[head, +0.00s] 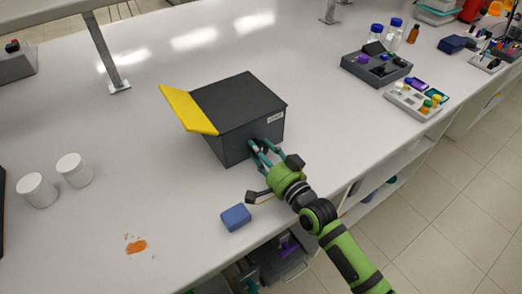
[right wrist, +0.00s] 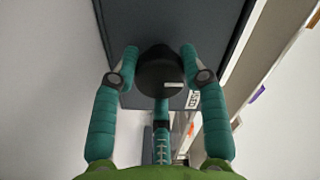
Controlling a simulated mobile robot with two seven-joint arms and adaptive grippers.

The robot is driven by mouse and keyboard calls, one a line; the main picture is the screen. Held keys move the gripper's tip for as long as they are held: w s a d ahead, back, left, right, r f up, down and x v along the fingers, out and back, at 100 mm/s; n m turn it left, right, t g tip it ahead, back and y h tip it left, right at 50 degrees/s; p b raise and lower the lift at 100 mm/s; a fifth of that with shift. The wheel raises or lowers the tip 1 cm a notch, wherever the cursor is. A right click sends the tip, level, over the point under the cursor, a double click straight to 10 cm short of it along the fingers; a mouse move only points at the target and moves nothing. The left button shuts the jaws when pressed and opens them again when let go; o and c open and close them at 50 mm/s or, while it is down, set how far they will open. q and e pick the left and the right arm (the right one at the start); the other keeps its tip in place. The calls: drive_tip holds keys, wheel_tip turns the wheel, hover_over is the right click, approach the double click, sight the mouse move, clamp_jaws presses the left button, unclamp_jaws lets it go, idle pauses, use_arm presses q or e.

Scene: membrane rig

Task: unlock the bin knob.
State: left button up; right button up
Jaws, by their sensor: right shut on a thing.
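The bin (head: 240,105) is a dark grey box with a small white label on its front, standing on the white bench in the head view. A yellow flap (head: 188,110) sticks out from its left side. The knob (right wrist: 160,76) is a round black piece with a white mark, on the bin's front face. My right gripper (head: 260,147) is at the front of the bin, its teal fingers shut on the knob, one on each side in the right wrist view (right wrist: 160,64). In the head view the fingers largely hide the knob. My left gripper is not in view.
A blue block (head: 236,217) lies near the bench's front edge, close to my right arm. An orange spill (head: 136,247) and two white cups (head: 37,190) are at left. A grey tray (head: 377,66) and a light tray (head: 416,101) stand at right.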

drive_tip(key=shift+w+d+r, duration=0.1)
drive_tip(key=shift+d+r, duration=0.05)
drive_tip(key=shift+r, duration=0.05)
drive_tip(key=o, duration=1.2)
drive_tip(key=shift+c, duration=0.2)
drive_tip(key=shift+f, duration=0.1)
drive_tip(key=shift+s+d+f, duration=0.1)
drive_tip(key=shift+s+d, duration=0.05)
drive_tip(key=shift+s, duration=0.25)
drive_tip(key=v, duration=1.1)
drive_tip(key=shift+d, duration=0.15)
